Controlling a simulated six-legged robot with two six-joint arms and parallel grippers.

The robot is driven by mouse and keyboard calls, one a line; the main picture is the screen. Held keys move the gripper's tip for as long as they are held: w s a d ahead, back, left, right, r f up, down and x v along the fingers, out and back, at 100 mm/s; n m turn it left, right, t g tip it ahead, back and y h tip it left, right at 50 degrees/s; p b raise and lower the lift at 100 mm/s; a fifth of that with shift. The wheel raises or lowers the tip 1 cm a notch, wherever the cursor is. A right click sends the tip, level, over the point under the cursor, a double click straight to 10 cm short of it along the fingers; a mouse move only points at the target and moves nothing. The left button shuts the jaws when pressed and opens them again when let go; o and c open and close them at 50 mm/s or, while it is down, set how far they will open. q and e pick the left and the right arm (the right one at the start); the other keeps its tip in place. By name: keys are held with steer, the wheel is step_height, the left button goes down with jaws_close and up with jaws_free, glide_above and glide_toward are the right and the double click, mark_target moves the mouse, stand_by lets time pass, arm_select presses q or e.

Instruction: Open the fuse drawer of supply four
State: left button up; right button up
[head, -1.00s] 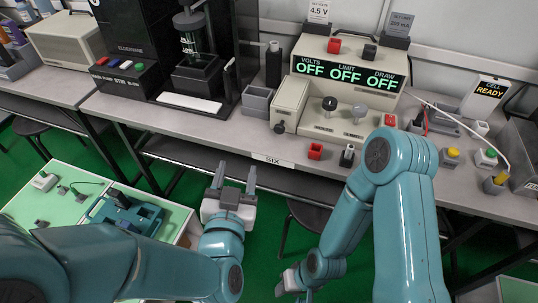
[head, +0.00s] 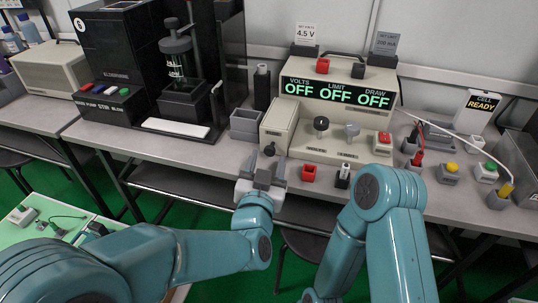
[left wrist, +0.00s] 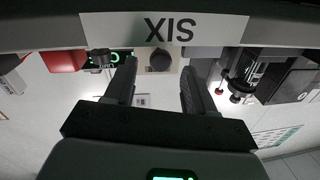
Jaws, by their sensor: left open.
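A cream power supply (head: 335,140) stands on the bench and its display reads OFF three times. At its left is a cream block (head: 281,122) with a dark round knob (head: 269,149) low on its front, likely the fuse drawer; it looks shut. My left gripper (head: 264,168) is open and empty, just in front of and below this knob. In the left wrist view the knob (left wrist: 161,61) shows between the spread fingers (left wrist: 158,88), apart from both. No number four is readable on the supply. My right gripper is below the head view's edge.
The bench edge carries a label (left wrist: 165,30) reading SIX, upside down in the left wrist view. A grey bin (head: 246,126) stands left of the block. Red (head: 309,173) and black (head: 343,176) sockets stand at the bench front.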

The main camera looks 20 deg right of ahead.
mark_target(270, 152)
arm_select(q)
steer(key=shift+x, duration=1.5)
